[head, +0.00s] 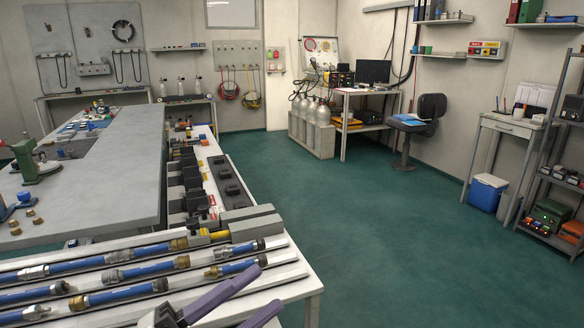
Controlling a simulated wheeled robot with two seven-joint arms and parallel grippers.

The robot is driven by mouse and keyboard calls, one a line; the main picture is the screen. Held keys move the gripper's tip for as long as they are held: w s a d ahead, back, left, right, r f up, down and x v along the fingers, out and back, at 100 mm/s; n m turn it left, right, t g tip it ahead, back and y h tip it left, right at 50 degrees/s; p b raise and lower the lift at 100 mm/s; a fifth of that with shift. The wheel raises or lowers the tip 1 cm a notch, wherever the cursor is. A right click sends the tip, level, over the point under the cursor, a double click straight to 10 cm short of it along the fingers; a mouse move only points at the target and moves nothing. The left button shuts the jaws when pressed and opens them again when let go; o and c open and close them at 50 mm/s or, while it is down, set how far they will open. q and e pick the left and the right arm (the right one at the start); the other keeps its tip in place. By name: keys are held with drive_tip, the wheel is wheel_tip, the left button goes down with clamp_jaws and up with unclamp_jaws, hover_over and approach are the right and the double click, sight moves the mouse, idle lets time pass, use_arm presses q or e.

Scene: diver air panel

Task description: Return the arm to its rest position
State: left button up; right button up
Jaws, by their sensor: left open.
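My left gripper (270,287) shows at the bottom of the head view, with two purple fingers spread apart and nothing between them. It is over or in front of the near end of the white bench (285,283); its height above the bench is hard to tell. The rest of the left arm is mostly cut off by the lower picture edge. My right gripper is out of view.
Blue hoses with brass and steel fittings (130,270) lie in rows on the bench, close to the gripper. Black blocks (225,172) line the bench behind. A large grey table (105,165) stands left. The green floor (400,240) to the right is clear.

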use_arm(q)
drive_tip(key=a+f+n+t+y, duration=0.2)
drive_tip(key=a+f+n+y, duration=0.2)
drive_tip(key=f+n+y, duration=0.35)
drive_tip(key=a+f+n+t+y, duration=0.2)
drive_tip(key=a+f+n+y, duration=0.25)
drive_tip(key=f+n, duration=0.55)
drive_tip(key=s+a+f+n+g+y, duration=0.1)
drive_tip(key=s+f+n+g+y, duration=0.2)
drive_tip(key=s+f, duration=1.3)
wheel_tip(320, 180, down, 4)
drive_tip(key=n+g, duration=0.2)
drive_tip(key=g, duration=0.2)
drive_tip(key=shift+s+a+f+y, duration=0.2)
drive_tip(key=shift+s+a+y, duration=0.05)
drive_tip(key=shift+a+y, duration=0.1)
